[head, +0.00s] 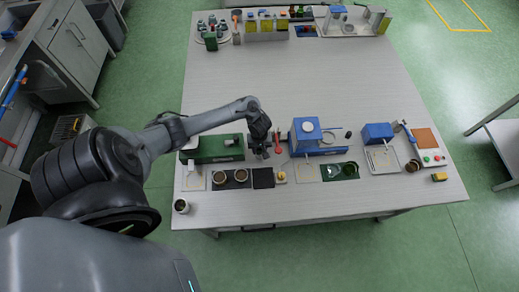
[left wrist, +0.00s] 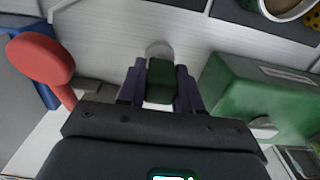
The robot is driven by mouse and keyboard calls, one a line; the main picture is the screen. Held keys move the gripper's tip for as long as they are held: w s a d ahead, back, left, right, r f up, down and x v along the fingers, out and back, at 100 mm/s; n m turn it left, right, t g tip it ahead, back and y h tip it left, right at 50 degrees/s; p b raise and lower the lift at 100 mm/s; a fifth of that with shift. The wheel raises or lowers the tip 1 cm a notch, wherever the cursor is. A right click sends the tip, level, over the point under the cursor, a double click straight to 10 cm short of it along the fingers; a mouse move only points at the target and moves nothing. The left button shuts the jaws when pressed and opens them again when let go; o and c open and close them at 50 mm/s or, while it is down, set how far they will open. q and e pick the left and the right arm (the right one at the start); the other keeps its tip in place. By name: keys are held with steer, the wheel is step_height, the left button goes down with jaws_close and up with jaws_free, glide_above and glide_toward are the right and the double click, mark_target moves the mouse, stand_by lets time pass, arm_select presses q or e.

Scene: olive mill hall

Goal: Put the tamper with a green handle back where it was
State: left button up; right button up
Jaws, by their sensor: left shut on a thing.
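My left gripper (head: 262,152) hangs over the work table, between the green machine and the blue machine. In the left wrist view its fingers (left wrist: 160,90) are shut on the tamper with a green handle (left wrist: 160,82). The tamper's pale round metal end (left wrist: 158,49) shows beyond the fingertips, over the light table surface. I cannot tell whether it touches the table. In the head view the gripper largely hides the tamper. My right gripper is not in view.
The green machine (head: 215,148) stands just left of the gripper. A red-headed tool (left wrist: 45,58) and the blue machine (head: 308,136) are close on the other side. A black mat (head: 263,178) in front is bare; round cups (head: 219,177) sit beside it. The table's middle (head: 285,75) is clear.

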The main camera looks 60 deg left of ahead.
arm_select(q)
steer(key=o, duration=1)
